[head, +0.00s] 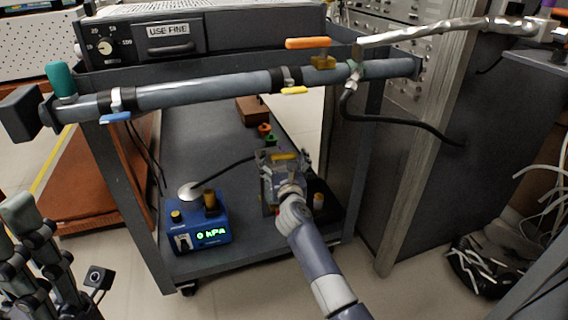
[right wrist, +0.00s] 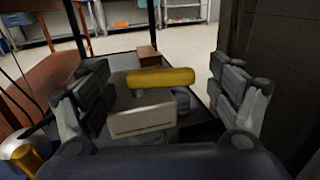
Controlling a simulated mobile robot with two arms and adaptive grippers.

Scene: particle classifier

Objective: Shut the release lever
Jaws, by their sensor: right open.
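A yellow handle (right wrist: 160,78), likely the release lever, lies crosswise on top of a pale grey block (right wrist: 143,115) in the right wrist view. In the head view the yellow handle (head: 285,156) shows between the fingers of my right gripper (head: 283,160). That gripper is open, with one finger on each side of the handle, and no grip on it shows. The block below is partly hidden by the gripper in the head view. My left gripper (head: 45,240) is at the lower left edge, away from the handle; its jaw state is unclear.
A grey pipe (head: 200,92) with blue, yellow and orange levers (head: 307,43) crosses above the cart shelf (head: 200,140). A blue pressure box (head: 200,225) reading 0 kPa stands left of my right gripper. A dark cabinet (head: 410,190) stands at the right.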

